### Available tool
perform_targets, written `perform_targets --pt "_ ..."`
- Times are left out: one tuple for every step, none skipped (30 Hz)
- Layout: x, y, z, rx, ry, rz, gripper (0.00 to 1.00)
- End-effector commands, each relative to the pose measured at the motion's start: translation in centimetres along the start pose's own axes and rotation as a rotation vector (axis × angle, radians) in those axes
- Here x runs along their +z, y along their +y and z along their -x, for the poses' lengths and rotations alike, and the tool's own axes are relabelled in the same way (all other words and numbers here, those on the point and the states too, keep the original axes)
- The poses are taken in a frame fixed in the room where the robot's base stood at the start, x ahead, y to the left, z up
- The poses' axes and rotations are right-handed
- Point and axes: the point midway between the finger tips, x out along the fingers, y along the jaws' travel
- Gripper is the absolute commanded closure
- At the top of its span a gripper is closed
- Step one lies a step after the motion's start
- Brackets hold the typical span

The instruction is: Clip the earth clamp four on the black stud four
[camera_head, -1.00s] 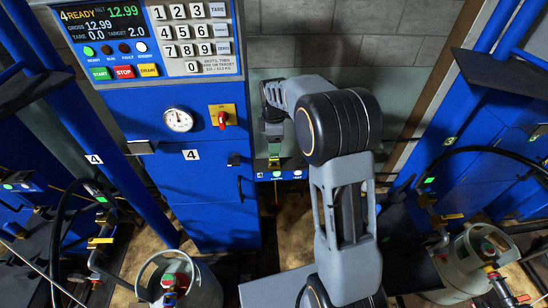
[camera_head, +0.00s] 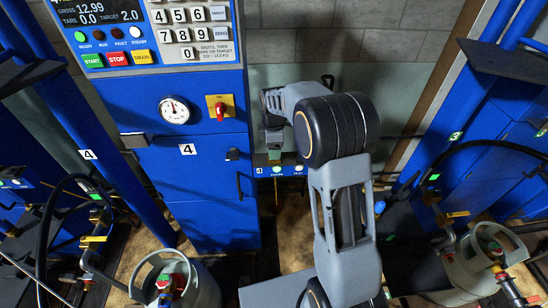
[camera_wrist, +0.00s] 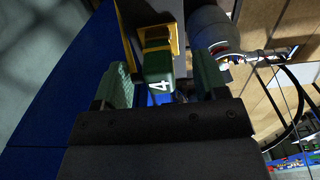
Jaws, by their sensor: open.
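The earth clamp four is a dark green block with a white 4 (camera_wrist: 158,78) in the wrist view. It sits at a yellow-edged bracket (camera_wrist: 150,38). My gripper (camera_wrist: 160,85) is open, with one green-padded finger on each side of the clamp. Gaps show beside the clamp, so the fingers do not appear closed on it. In the head view my gripper (camera_head: 274,140) hangs in front of the pale wall panel, just above a small blue strip marked 4 (camera_head: 275,171). The clamp is hard to make out there. I cannot pick out the black stud four.
Grey gas cylinders stand at the lower left (camera_head: 198,290) and lower right (camera_head: 460,268), with black hoses. Blue posts and frames flank both sides.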

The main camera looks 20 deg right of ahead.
Motion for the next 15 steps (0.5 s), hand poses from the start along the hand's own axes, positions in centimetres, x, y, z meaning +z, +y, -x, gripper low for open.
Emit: perform_targets --pt "0.0 0.0 -1.1 -0.001 0.000 0.000 0.34" --pt "0.0 0.0 -1.5 -0.001 0.000 0.000 0.34" --pt "0.0 0.0 -1.9 -0.002 0.000 0.000 0.34" --pt "0.0 0.0 -2.1 -0.002 0.000 0.000 0.34" --pt "0.0 0.0 -2.4 -0.002 0.000 0.000 0.34" --pt "0.0 0.0 -2.6 -0.002 0.000 0.000 0.34" --pt "0.0 0.0 -2.8 -0.002 0.000 0.000 0.34" --pt "0.0 0.0 -2.9 -0.001 0.000 0.000 0.34" --pt "0.0 0.0 -3.0 -0.001 0.000 0.000 0.34" --pt "0.0 0.0 -3.0 -0.001 0.000 0.000 0.34" --pt "0.0 0.0 -3.0 -0.001 0.000 0.000 0.34" --pt "0.0 0.0 -3.0 -0.001 0.000 0.000 0.34" --pt "0.0 0.0 -3.0 0.000 0.000 0.000 0.34" --pt "0.0 0.0 -3.0 0.000 0.000 0.000 0.34" --pt "0.0 0.0 -3.0 0.000 0.000 0.000 0.34"
